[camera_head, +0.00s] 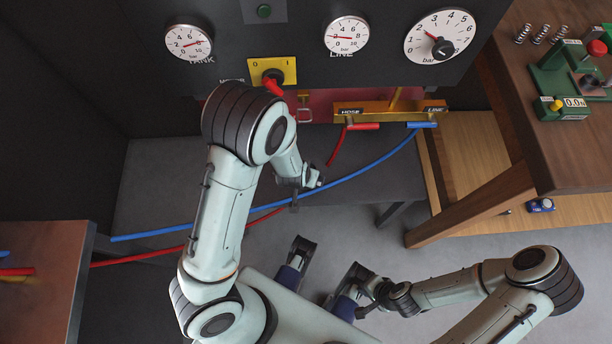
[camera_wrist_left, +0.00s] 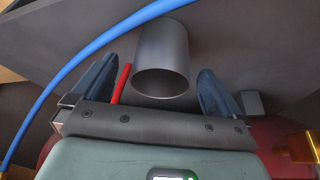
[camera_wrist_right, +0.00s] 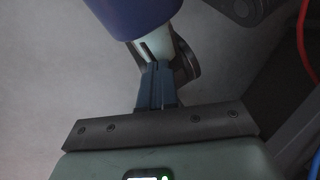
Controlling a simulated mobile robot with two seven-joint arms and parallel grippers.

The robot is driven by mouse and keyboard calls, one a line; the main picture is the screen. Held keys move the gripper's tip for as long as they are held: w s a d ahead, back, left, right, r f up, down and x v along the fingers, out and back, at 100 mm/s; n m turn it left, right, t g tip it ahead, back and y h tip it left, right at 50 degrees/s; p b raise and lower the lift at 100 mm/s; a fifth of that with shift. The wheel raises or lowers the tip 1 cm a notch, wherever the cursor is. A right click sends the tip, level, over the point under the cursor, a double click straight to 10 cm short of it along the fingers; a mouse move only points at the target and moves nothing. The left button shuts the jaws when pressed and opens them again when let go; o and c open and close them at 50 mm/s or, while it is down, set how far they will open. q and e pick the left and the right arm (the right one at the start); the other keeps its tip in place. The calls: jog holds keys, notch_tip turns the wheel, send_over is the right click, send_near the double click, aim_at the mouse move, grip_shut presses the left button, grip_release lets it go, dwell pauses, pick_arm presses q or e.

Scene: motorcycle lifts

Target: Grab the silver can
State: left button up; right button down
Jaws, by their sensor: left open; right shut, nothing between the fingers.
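The silver can (camera_wrist_left: 162,62), a plain grey metal cylinder, shows in the left wrist view on a dark grey surface, with its round end facing the camera. My left gripper (camera_wrist_left: 153,76) is open, with one blue finger on each side of the can. Gaps show between the can and both fingers. In the head view the left arm's wrist is seen over the dark bench, and I cannot clearly make out the can there. My right gripper (camera_wrist_right: 157,88) is shut and empty, low over the floor near my base.
A blue hose (camera_head: 365,169) and a red hose (camera_head: 337,147) cross the dark bench (camera_head: 150,185). The gauge panel (camera_head: 308,75) stands behind, with a yellow valve plate (camera_head: 258,68). A wooden table (camera_head: 545,110) is at the right.

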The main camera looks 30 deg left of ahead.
pick_arm(q)
jog(key=b+x, duration=0.1)
jog(key=x, duration=0.1)
jog(key=b+x, duration=0.1)
jog(key=x, duration=0.2)
jog(key=shift+s+a+f, duration=0.1)
jog(key=shift+s+f, duration=0.1)
jog(key=shift+f, duration=0.05)
jog(key=shift+r, duration=0.1)
pick_arm(e)
jog(key=shift+t+h, duration=0.3)
jog(key=shift+t, duration=0.3)
jog(key=w+f, duration=0.1)
jog(key=w+d+f, duration=0.1)
jog(key=w+f, duration=0.1)
jog(key=shift+w+d, duration=0.25)
pick_arm(q)
jog(key=shift+c, duration=0.3)
jog(key=c, duration=1.1)
jog(key=shift+o, duration=0.2)
